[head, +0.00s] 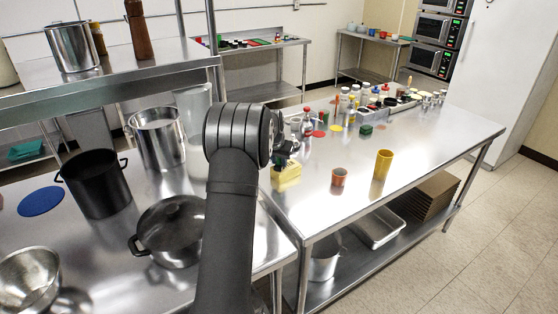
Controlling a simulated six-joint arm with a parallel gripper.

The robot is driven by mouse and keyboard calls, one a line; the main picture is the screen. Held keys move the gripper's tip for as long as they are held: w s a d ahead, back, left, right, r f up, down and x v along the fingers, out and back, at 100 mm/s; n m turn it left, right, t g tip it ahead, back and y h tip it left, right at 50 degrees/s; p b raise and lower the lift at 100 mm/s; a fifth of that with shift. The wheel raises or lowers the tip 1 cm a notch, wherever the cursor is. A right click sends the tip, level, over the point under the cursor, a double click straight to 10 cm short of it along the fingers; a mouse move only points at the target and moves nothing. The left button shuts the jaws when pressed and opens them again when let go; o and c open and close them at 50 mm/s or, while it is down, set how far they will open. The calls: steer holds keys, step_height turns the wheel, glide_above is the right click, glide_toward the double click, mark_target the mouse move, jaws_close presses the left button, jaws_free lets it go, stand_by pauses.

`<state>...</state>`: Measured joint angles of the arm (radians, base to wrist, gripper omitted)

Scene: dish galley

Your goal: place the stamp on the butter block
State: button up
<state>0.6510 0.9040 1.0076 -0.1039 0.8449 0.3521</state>
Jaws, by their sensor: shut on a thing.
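The yellow butter block (286,178) sits at the near left part of the right-hand steel table. My gripper (284,158) is directly above it, pointing down and partly hidden by my dark arm. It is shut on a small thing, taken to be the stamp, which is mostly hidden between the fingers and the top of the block. At this size I cannot tell whether the stamp touches the butter.
An orange cup (339,177) and a taller yellow cup (383,164) stand right of the butter. A green block (366,129) and several jars and bottles are farther back. The table's front right is clear.

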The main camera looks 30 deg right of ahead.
steer(key=shift+f, duration=0.15)
steer(key=o, duration=1)
steer(key=shift+c, duration=0.2)
steer(key=v, duration=1.2)
steer(key=shift+r, duration=0.2)
